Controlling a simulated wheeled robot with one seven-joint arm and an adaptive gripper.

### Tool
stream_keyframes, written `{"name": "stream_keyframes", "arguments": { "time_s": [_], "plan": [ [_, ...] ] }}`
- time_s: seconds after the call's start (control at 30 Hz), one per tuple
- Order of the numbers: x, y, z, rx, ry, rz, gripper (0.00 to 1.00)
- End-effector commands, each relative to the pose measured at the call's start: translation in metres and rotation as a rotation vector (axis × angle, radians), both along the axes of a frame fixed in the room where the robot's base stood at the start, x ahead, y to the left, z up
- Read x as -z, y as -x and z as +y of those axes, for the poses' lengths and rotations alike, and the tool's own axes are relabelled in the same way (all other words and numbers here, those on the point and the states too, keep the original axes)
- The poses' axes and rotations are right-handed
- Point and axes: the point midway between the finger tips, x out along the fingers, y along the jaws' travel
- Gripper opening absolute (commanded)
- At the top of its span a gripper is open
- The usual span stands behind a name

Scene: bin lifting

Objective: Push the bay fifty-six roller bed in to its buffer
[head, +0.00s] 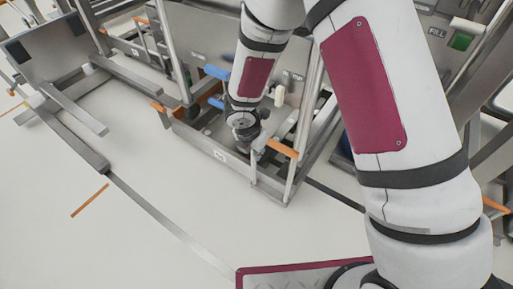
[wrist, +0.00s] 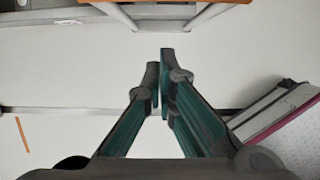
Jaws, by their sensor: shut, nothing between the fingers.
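In the head view my arm reaches down to a low steel bed frame (head: 196,141) in the middle bay. The frame carries a small white label (head: 220,156), too small to read, so I cannot confirm it is bay fifty-six. An orange bar (head: 282,148) crosses the frame's right front between upright steel posts. My gripper (head: 257,156) is at this front end, partly hidden by my wrist. In the wrist view its teal fingers (wrist: 161,58) are together and empty, over pale floor. A steel edge and an orange strip (wrist: 165,2) lie just beyond the fingertips, apart from them. The rollers and buffer are not clear.
A neighbouring bay at left has an upright steel plate (head: 62,45) and low floor rails (head: 75,108). A steel floor strip (head: 160,217) runs across the front. A green FILL button (head: 461,40) is at upper right.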

Motion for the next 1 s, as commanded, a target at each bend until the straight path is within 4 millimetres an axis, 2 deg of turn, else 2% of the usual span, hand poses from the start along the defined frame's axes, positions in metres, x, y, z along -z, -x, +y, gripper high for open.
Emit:
{"name": "stream_keyframes", "arguments": {
  "time_s": [0.03,0.13,0.23,0.43,1.0],
  "plan": [
    [0.014,-0.003,-0.002,0.0,0.0,0.001,0.0],
    [0.031,-0.007,-0.005,0.002,0.001,0.001,0.0],
    [0.028,-0.021,-0.016,0.005,-0.002,-0.002,0.0],
    [0.031,-0.034,-0.027,0.004,-0.002,-0.001,0.0],
    [0.03,-0.04,-0.031,0.003,-0.001,-0.001,0.0]
  ]
}}
